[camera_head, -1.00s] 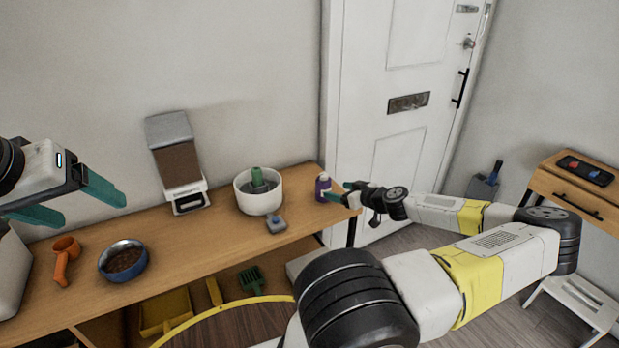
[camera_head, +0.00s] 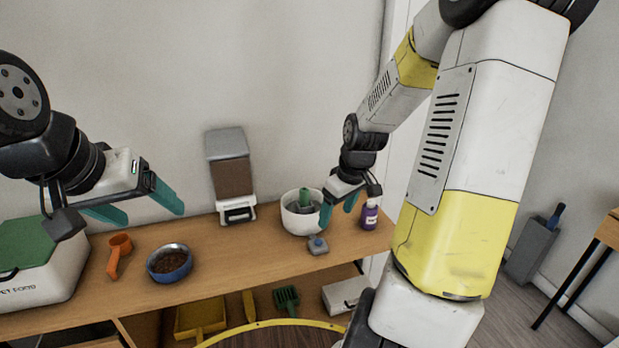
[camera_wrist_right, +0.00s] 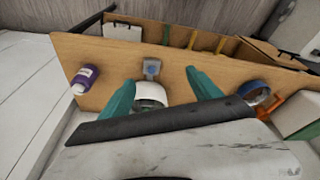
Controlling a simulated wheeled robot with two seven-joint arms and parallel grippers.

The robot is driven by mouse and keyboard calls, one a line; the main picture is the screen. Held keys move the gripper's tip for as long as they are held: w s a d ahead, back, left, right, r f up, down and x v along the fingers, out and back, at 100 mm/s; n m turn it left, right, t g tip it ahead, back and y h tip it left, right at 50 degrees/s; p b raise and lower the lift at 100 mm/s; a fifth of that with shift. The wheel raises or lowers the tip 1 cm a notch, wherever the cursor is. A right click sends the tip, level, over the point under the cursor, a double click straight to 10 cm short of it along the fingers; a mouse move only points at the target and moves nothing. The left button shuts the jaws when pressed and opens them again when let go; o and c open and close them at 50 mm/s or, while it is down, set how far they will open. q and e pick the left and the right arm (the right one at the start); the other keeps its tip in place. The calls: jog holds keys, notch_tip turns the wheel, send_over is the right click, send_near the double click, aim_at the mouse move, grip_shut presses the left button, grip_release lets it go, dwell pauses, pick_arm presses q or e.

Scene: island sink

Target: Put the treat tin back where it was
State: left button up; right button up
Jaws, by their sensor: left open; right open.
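I cannot tell for sure which thing is the treat tin; none shows a readable tin label. A purple container with a white label (camera_head: 370,214) stands upright near the right end of the wooden bench top; in the right wrist view it (camera_wrist_right: 87,77) shows a whitish top. My right gripper (camera_head: 337,214) is open, pointing down between it and a white bowl (camera_head: 299,221) with a green and grey piece inside. My left gripper (camera_head: 153,216) is open and empty, above the bench's left part.
A small grey block with a blue knob (camera_head: 317,245) lies before the bowl. A food dispenser (camera_head: 230,176), a kibble bowl (camera_head: 169,262), an orange scoop (camera_head: 117,254) and a green-lidded box (camera_head: 36,266) stand further left. The shelf below holds a white box (camera_head: 345,294) and tools.

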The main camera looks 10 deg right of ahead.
jog(key=s+a+r+m+t, duration=0.1)
jog(key=s+a+r, duration=0.2)
jog(key=s+r, duration=0.2)
jog(key=s+a+r+m+t, duration=0.1)
jog(key=s+a+r+m, duration=0.1)
jog(key=s+r, duration=0.3)
jog(key=s+a+r+m+t+y, duration=0.1)
jog(key=s+a+r+m, duration=0.1)
jog(key=s+r, duration=0.4)
notch_tip(320, 180, up, 3)
jog(key=shift+a, duration=0.85)
